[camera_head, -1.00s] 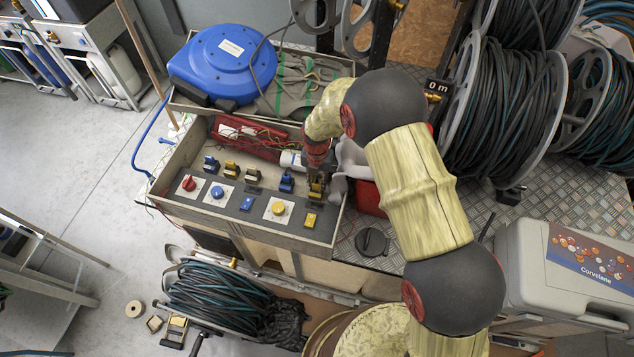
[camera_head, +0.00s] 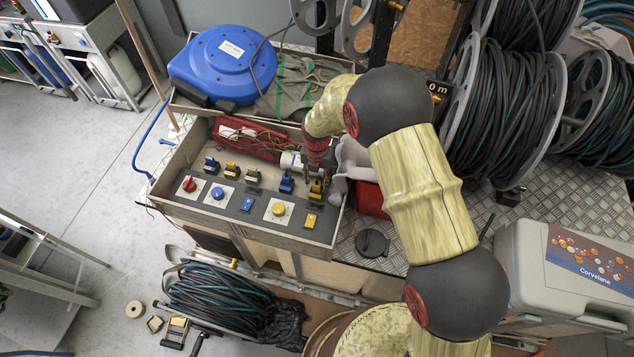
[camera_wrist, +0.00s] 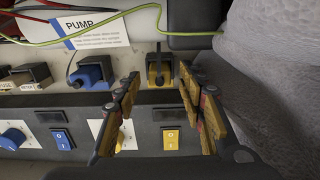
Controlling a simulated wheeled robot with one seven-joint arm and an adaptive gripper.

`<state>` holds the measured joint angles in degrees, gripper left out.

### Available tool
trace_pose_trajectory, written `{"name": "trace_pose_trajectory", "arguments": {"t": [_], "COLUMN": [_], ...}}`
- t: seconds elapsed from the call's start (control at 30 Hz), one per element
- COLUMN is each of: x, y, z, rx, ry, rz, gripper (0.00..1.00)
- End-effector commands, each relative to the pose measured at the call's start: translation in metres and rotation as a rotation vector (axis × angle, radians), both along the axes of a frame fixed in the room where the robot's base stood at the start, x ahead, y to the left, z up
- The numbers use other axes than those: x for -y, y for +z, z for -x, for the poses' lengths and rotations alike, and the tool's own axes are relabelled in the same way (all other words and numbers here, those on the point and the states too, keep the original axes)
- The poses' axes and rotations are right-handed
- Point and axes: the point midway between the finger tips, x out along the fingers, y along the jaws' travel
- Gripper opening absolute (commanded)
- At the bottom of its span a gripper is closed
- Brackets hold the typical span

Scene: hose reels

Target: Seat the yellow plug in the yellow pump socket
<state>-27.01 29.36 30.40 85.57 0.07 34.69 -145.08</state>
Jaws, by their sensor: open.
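A yellow socket (camera_head: 316,188) is at the right end of the row on the panel. It also shows in the wrist view (camera_wrist: 160,72), with a dark piece standing in its middle. I take this piece to be part of the plug, but I cannot tell plug from socket or how deep it sits. My gripper (camera_wrist: 163,105) is open, with one worn yellow finger to each side of the view below the yellow socket, and nothing between them. In the head view my gripper (camera_head: 317,165) is just behind the socket, partly hidden by my arm.
A blue socket (camera_wrist: 92,72) is left of the yellow one, under a PUMP label (camera_wrist: 88,28). A yellow rocker switch (camera_wrist: 170,140) is in front. Grey cloth (camera_wrist: 270,70) lies close on the right. A green-yellow wire (camera_wrist: 85,42) crosses behind. A red box (camera_head: 370,199) stands right of the panel.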

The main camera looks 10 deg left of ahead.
Motion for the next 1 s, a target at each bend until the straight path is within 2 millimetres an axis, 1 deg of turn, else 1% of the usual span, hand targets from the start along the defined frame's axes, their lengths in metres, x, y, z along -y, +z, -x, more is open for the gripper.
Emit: {"name": "trace_pose_trajectory", "arguments": {"t": [0.03, 0.2, 0.4, 0.5, 0.6, 0.87, 0.97, 1.0], "x": [0.000, -0.001, 0.000, 0.000, 0.000, 0.001, 0.009, 0.015], "y": [0.014, 0.051, 0.083, 0.092, 0.097, 0.102, 0.120, 0.133], "z": [-0.001, -0.002, -0.001, 0.000, 0.000, -0.001, -0.003, -0.003], "rx": [0.003, 0.004, 0.002, 0.001, 0.000, 0.003, 0.017, 0.026], "ry": [0.000, 0.000, 0.000, 0.000, 0.000, -0.011, -0.087, -0.143], "rz": [-0.002, -0.002, -0.001, -0.001, 0.000, -0.002, -0.010, -0.015], "gripper": [0.40, 0.40, 0.40, 0.40, 0.40, 0.40, 0.40, 0.40]}}
